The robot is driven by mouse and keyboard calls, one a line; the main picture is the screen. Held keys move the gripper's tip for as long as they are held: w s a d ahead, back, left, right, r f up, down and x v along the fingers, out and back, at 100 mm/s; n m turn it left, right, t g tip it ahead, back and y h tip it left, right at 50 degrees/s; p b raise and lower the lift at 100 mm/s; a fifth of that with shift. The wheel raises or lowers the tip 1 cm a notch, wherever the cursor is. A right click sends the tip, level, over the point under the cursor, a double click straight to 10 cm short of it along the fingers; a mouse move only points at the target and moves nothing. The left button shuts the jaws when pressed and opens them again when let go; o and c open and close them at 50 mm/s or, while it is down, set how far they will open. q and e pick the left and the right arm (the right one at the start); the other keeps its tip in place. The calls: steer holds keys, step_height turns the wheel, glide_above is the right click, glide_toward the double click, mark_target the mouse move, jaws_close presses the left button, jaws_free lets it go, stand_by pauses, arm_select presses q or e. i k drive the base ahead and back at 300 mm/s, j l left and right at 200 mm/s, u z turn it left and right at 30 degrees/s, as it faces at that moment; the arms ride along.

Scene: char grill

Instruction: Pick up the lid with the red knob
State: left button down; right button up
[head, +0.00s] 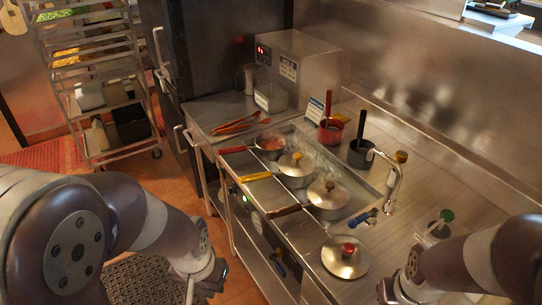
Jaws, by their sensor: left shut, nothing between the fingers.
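The lid with the red knob (346,259) is a round, shiny metal lid lying on the steel counter near its front edge, in the lower middle of the head view. Its red knob points up. My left gripper (210,284) is low at the left, in front of the counter and apart from the lid; it is shut and empty. My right gripper (385,290) is at the bottom, just right of the lid and close to it. Its fingers are small and partly cut off by the bottom edge, so I cannot tell their opening.
Two lidded pots with tan knobs (328,195) (297,165) and an open pot (270,143) sit in the steel well behind the lid. A faucet (393,185) and blue valve (364,216) stand behind and right. A green-topped container (440,222) is further right.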

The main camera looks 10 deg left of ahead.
mark_target(346, 256)
steer(key=i+j+z, duration=0.55)
steer(key=j+z, duration=0.2)
steer(key=i+j+z, duration=0.15)
steer(key=j+z, duration=0.2)
